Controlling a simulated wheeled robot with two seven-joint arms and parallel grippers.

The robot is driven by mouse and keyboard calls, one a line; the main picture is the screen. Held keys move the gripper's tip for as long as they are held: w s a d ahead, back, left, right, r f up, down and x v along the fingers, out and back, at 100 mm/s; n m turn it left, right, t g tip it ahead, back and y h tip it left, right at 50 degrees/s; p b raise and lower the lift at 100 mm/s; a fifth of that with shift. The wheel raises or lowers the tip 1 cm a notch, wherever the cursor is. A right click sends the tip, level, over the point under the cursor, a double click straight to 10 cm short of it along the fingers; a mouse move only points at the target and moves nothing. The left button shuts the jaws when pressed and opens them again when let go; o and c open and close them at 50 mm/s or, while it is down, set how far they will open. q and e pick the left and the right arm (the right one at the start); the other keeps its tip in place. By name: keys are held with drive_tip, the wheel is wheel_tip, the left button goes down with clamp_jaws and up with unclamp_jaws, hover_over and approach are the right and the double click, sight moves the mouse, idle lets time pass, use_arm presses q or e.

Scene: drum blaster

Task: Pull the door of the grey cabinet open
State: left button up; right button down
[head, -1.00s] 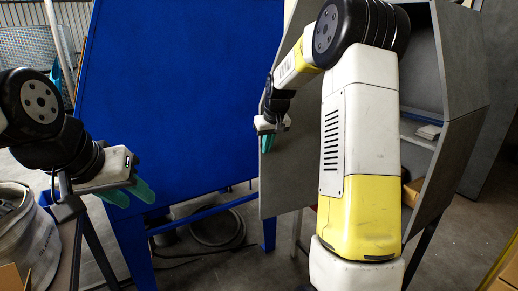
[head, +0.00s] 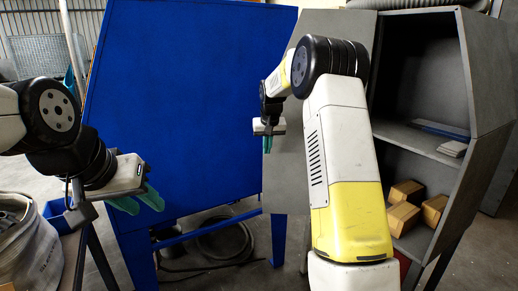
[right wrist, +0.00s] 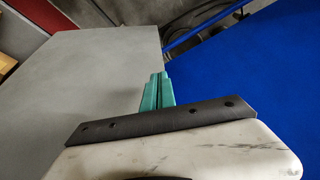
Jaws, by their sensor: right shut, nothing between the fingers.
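The grey cabinet (head: 487,75) stands at the right in the head view with its front open and its shelves showing. Its door (head: 287,185) is a flat grey panel swung out to the left, partly hidden behind my right arm. The door also fills the left of the right wrist view (right wrist: 90,85). My right gripper (head: 267,143) is at the door's free left edge, its green fingers together and empty. In the right wrist view the fingertips (right wrist: 158,76) lie over that edge; contact cannot be told. My left gripper (head: 140,201) is open and empty at the left.
A large blue panel on a blue frame (head: 185,100) stands left of the door. Wooden blocks (head: 403,218) are on the lower shelf, with flat grey pieces (head: 452,148) above. A coiled hose lies under the blue frame.

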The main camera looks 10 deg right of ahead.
drive_tip(key=v, duration=0.7)
drive_tip(key=s+r+y, duration=0.1)
drive_tip(key=s+r, duration=0.3)
drive_tip(key=s, duration=0.5)
drive_tip(key=s+r, duration=0.4)
drive_tip(key=s, duration=0.5)
drive_tip(key=s+a+f+t, duration=0.1)
drive_tip(key=s+f, duration=0.1)
drive_tip(key=s, duration=0.9)
drive_tip(key=s+a+f+y, duration=0.1)
drive_tip(key=s+a+f, duration=0.1)
drive_tip(key=s, duration=0.9)
drive_tip(key=shift+f+n+t, duration=0.4)
drive_tip(key=shift+f, duration=0.3)
